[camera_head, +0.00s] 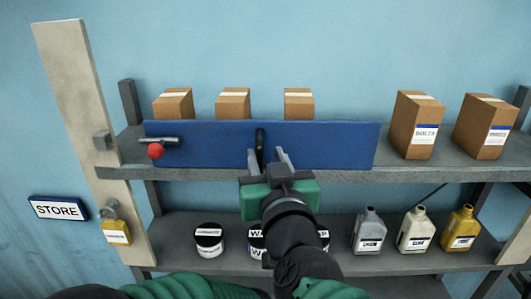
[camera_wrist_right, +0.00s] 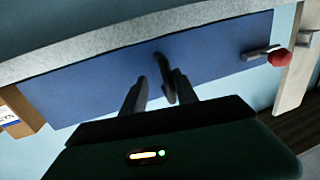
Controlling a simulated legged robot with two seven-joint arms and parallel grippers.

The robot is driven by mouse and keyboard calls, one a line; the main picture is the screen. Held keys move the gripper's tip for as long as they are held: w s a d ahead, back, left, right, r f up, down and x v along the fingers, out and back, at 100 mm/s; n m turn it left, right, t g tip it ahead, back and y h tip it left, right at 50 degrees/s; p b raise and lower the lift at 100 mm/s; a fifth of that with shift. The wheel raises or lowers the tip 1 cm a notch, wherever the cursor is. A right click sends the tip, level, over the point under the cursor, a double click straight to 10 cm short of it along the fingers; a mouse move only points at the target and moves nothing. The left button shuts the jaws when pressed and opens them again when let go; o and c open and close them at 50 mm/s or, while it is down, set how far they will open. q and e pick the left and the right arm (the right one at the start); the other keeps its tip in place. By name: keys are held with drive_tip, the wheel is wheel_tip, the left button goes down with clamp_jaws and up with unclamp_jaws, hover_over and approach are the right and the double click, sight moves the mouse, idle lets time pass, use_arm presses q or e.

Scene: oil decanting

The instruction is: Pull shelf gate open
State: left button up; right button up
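The shelf gate is a long blue panel (camera_head: 210,150) across the front of the upper shelf, before several cardboard boxes. It carries a dark upright handle (camera_head: 260,143) near its middle and a metal bolt with a red knob (camera_head: 156,151) at its left end. My right gripper (camera_head: 268,156) is in front of the panel at the handle. In the right wrist view, the gripper (camera_wrist_right: 158,82) has its fingers apart, with the handle (camera_wrist_right: 162,70) between them, nearer the right finger. Contact cannot be told. My left gripper is out of view.
A tall pale post (camera_head: 75,90) with a metal bracket (camera_head: 101,140) stands at the left. Two boxes (camera_head: 415,125) sit on the open right part of the upper shelf. Tins (camera_head: 209,240) and bottles (camera_head: 368,232) stand on the lower shelf, with tins partly behind my right arm.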

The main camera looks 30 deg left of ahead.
drive_tip(key=shift+s+a, duration=0.15)
drive_tip(key=shift+s, duration=0.3)
drive_tip(key=shift+c, duration=1.4)
drive_tip(key=shift+s+a, duration=0.2)
drive_tip(key=shift+a, duration=0.25)
clamp_jaws()
drive_tip(key=shift+w+d+f, duration=0.1)
drive_tip(key=shift+w+d, duration=0.05)
drive_tip(key=shift+d, duration=0.05)
